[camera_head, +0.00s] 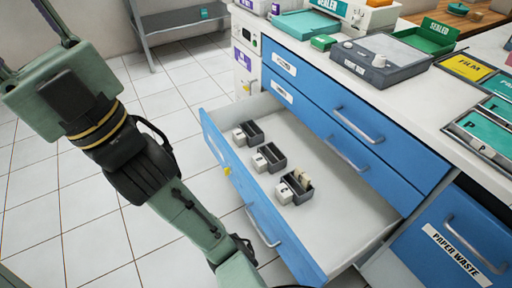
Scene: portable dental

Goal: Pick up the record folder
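No item bears a readable "record folder" label. Flat teal folder-like items (486,130) lie in a dark-edged holder on the counter at the right edge, partly cut off by the frame. A yellow flat piece marked FILM (466,67) lies just behind them. My arm comes down from the upper left and passes in front of the open drawer's left side. It runs off the bottom edge, and my gripper's fingertips are not in view.
A blue-fronted drawer (352,217) stands pulled out, holding several small dark boxes with white tags. The counter (412,107) carries a grey box (376,62), a green SEALED tray (430,37) and a teal tray (306,24). A PAPER WASTE drawer (452,240) is lower right. Tiled floor is clear left.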

